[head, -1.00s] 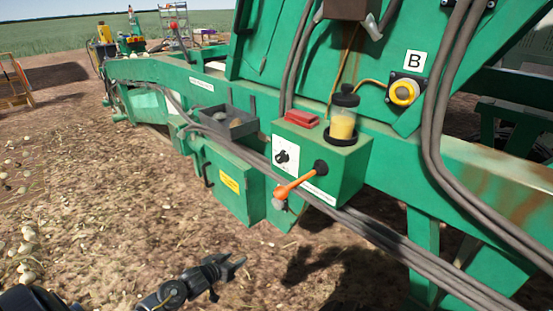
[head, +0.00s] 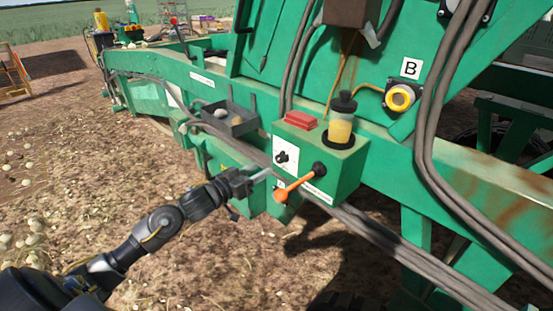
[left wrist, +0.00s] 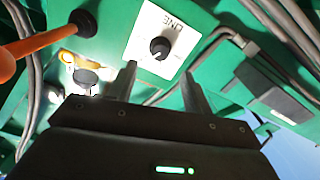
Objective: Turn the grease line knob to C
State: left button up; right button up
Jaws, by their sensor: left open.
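The grease line knob (head: 281,157) is a small black dial on a white plate on the front of the green grease box. In the left wrist view the knob (left wrist: 159,47) sits on its white plate (left wrist: 142,30), ahead of and between the fingertips. The plate's letters are too small to read, so its setting cannot be told. My left gripper (head: 262,177) is open and empty, a little left of and below the knob, apart from it. It also shows in the left wrist view (left wrist: 158,80). My right gripper is not in view.
An orange-handled lever (head: 293,187) sticks out close to the right of the knob. A clear jar of yellow grease (head: 339,128) and a red block (head: 301,119) top the box. A dark tray (head: 240,125) stands at left. Grey hoses (head: 375,232) run below.

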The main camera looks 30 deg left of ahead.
aim_at(278, 160)
pick_arm(q)
jog(key=p+x, duration=0.1)
jog(key=x, duration=0.6)
jog(key=shift+w+p, duration=0.15)
jog(key=shift+p, duration=0.25)
jog(key=shift+w+d, duration=0.2)
jog(key=shift+w, duration=0.25)
jog(key=c, duration=1)
